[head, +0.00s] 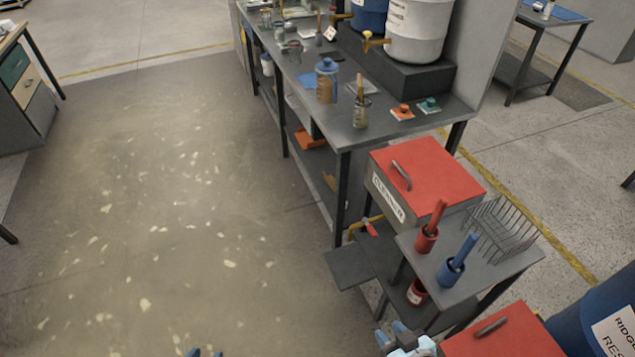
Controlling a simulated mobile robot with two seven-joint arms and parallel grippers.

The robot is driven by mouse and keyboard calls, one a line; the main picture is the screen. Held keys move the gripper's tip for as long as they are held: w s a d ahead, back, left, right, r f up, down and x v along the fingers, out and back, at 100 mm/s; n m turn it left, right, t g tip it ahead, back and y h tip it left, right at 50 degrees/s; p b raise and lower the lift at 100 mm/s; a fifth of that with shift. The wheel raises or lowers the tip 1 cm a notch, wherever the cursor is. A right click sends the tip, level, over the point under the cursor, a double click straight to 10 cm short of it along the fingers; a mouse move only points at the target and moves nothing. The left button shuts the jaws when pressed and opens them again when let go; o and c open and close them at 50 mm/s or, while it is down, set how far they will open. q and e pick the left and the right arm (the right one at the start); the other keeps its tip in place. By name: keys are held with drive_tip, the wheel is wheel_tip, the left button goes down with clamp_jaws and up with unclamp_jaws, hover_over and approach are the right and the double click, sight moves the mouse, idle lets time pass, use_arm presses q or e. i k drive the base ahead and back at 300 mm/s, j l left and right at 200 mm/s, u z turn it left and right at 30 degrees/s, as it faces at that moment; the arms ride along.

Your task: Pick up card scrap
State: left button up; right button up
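I cannot make out a card scrap for certain. Two small pale cards lie on the near end of the long grey workbench (385,135), one under an orange piece (402,112) and one under a teal piece (429,106). My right gripper (390,332) is at the bottom edge, left of the near red-lidded box. Its fingertips look apart, with nothing seen between them. Only the blue tips of my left gripper (205,353) show at the bottom edge, apart over the floor. Both grippers are far from the bench top.
A red-topped cleaner box (425,175) and a small grey stand (440,268) with red and blue handled holders and a wire rack are at the right. The pale-flecked floor at left is clear.

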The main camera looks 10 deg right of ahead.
sight(332, 180)
drive_tip(key=i+j+u, duration=0.1)
drive_tip(key=j, duration=0.25)
drive_tip(key=i+j+u, duration=0.1)
drive_tip(key=i+j, duration=0.15)
drive_tip(key=i+j+u, duration=0.15)
drive_tip(key=j, duration=0.25)
drive_tip(key=i+j, duration=0.2)
drive_tip(key=i, duration=0.3)
drive_tip(key=i+j+u, duration=0.1)
drive_tip(key=i, duration=0.4)
drive_tip(key=i+j, duration=0.2)
drive_tip(key=i, duration=0.3)
drive_tip(key=i+z, duration=0.35)
drive_tip(key=i+j+z, duration=0.15)
drive_tip(key=i+z, duration=0.15)
drive_tip(key=i, duration=0.15)
drive_tip(key=i+j+z, duration=0.2)
drive_tip(key=i+z, duration=0.15)
drive_tip(key=i+j+z, duration=0.1)
drive_tip(key=i+z, duration=0.3)
drive_tip(key=i+j+z, duration=0.15)
drive_tip(key=z, duration=0.25)
drive_tip(key=i+j+z, duration=0.25)
drive_tip(key=z, duration=0.2)
drive_tip(key=i+j+z, duration=0.15)
drive_tip(key=j, duration=0.15)
drive_tip(key=i+j+z, duration=0.15)
drive_tip(key=k+j, duration=0.05)
drive_tip(key=j, duration=0.05)
